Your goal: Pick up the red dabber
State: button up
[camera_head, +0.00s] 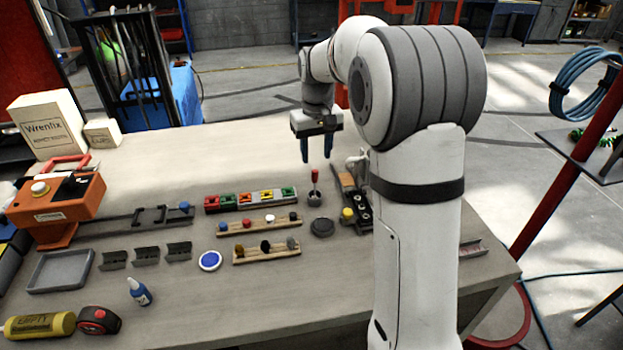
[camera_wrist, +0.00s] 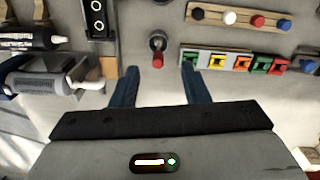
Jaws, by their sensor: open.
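Two red-topped things could be the red dabber, and I cannot tell which. One is a red knob (camera_head: 293,216) standing in a wooden rack beside a white and a blue one; it also shows in the wrist view (camera_wrist: 258,21). The other is a red-tipped upright stick (camera_head: 314,176) in a small grey round holder, also seen in the wrist view (camera_wrist: 157,40). My gripper (camera_head: 318,157) is open and empty above the table, apart from both.
A row of coloured blocks (camera_head: 250,199) lies beside the stick. A second rack (camera_head: 266,252) holds darker knobs. A dark tray with a yellow-capped item (camera_head: 348,214) stands right of the stick.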

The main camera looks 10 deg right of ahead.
aim_at(315, 171)
jog(key=shift+w+f, duration=0.6)
jog(key=shift+w, duration=0.2)
jog(key=f, duration=0.2)
jog(key=f+p, duration=0.1)
jog(key=f, duration=0.4)
jog(key=shift+w+d+f+p, duration=0.1)
jog(key=shift+w+f+p, duration=0.2)
jog(key=shift+p, duration=0.1)
jog(key=shift+c, duration=0.4)
grip_shut()
